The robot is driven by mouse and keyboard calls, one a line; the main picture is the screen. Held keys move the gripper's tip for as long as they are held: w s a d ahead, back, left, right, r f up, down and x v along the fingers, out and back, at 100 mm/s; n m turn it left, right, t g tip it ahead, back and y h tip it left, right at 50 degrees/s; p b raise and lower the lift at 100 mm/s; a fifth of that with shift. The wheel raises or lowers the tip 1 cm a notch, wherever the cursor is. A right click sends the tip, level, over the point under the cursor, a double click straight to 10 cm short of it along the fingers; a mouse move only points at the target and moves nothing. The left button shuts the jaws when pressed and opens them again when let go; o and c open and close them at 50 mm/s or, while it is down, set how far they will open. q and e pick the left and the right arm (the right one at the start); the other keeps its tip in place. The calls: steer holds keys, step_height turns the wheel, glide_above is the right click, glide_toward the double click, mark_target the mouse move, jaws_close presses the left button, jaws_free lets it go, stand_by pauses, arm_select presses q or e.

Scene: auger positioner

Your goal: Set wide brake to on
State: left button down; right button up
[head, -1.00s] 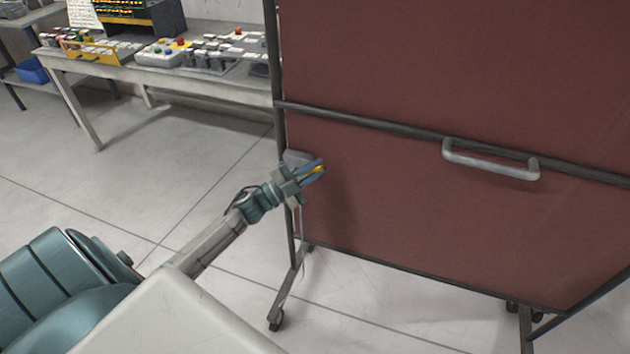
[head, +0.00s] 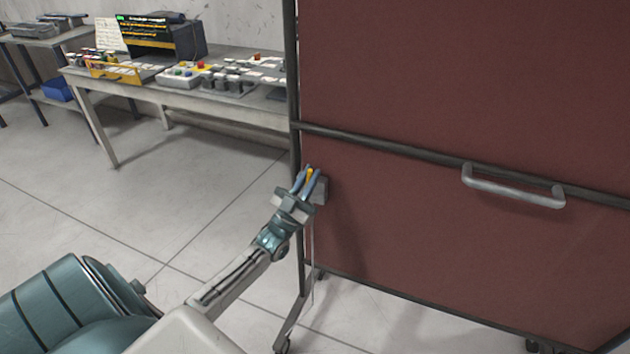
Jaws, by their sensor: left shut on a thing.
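A wide red-brown panel (head: 430,90) in a dark frame on casters fills the right side of the head view. A grey box (head: 321,190) is fixed at the panel's left edge, partly hidden behind my left gripper. My left gripper (head: 309,176) is at this box, its blue fingers pointing up and shut on a small yellow lever (head: 310,173). The fingers cover most of the lever. No label can be read on the box. My right gripper is not in view.
A grey handle (head: 513,187) sticks out from the panel's crossbar. A workbench (head: 190,98) with control boxes and a small display stands behind at the left. The floor (head: 130,210) between bench and panel is clear.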

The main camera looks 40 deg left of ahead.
arm_select(q)
steer(key=shift+s+a+n+t+y, duration=0.15)
steer(key=shift+a+n+y, duration=0.1)
steer(key=shift+n+y, duration=0.7)
steer(key=shift+a+n+t+y, duration=0.15)
steer(key=shift+a+n+y, duration=0.05)
steer(key=shift+n+y, duration=0.7)
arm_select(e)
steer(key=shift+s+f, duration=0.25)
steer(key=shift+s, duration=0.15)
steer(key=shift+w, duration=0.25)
arm_select(q)
steer(key=c, duration=1.5)
jaws_free()
steer(key=shift+o, duration=0.2)
steer(key=shift+s+f, duration=0.15)
steer(key=shift+f, duration=0.05)
steer(key=b+v, duration=0.2)
steer(key=v, duration=0.8)
steer(key=shift+b, duration=0.3)
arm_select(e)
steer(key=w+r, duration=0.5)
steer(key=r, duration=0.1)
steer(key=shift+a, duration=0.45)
